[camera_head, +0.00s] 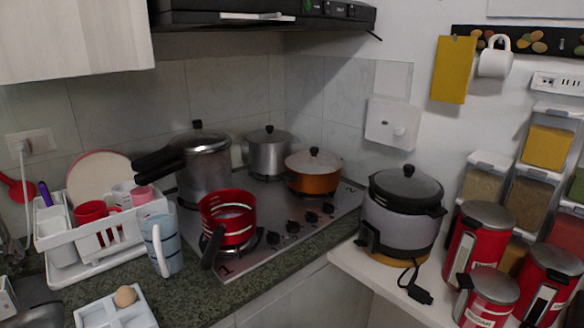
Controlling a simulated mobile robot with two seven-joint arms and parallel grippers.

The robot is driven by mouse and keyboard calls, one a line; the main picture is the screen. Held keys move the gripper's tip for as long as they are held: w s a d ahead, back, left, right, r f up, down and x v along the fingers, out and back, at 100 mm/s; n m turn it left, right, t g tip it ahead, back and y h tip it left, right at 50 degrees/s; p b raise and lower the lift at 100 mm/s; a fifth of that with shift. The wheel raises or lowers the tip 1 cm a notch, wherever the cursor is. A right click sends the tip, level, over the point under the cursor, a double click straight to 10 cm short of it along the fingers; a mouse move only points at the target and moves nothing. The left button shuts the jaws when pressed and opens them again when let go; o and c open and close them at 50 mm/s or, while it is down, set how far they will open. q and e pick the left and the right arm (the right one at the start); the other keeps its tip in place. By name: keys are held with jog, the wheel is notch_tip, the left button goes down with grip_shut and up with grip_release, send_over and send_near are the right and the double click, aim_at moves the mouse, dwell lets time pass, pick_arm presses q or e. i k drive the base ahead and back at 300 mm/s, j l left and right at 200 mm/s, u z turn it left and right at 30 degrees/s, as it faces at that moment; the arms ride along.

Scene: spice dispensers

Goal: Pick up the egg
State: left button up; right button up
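A brown egg (125,296) sits in one compartment of a small white tray (143,316) on the dark speckled counter at the lower left. The egg lies in the tray's far part, and the near edge of the tray is cut off by the bottom of the picture. Neither of my grippers can be made out in the head view. A pale object (6,298) at the left edge is cut off, and I cannot tell what it is.
A white dish rack (92,240) with cups and a plate stands behind the tray. A blue-grey jug (164,246) and a red pot (228,217) on the stove (291,234) are to the right. A dark sink area (33,297) is at left. Bare counter (185,290) lies right of the tray.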

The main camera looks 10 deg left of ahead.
aim_at(125, 297)
jog(key=u, duration=1.35)
